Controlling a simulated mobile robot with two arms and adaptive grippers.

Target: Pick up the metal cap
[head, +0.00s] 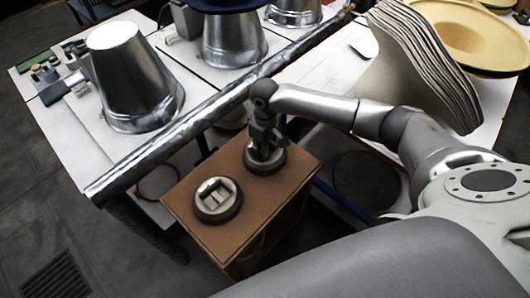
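My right gripper (266,150) points down over the brown box, right at a round piece (276,163) with a dark rim and pale centre. Its fingers overlap that piece, and I cannot tell whether they are open or shut on it. A second similar round piece (217,200), with a light block-like centre, lies on the box top to the left, apart from the gripper. A large shiny metal cap shape (130,80) stands on the white table. Another metal one (230,45) stands behind it, under a dark blue hat. My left gripper is not in view.
The brown box (182,193) stands in front of a metal rail (180,124) that crosses the table's near side. A stack of pale felt sheets (415,70) and a yellow hat (470,38) stand at the right. A dark disc (366,180) lies low, right of the box.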

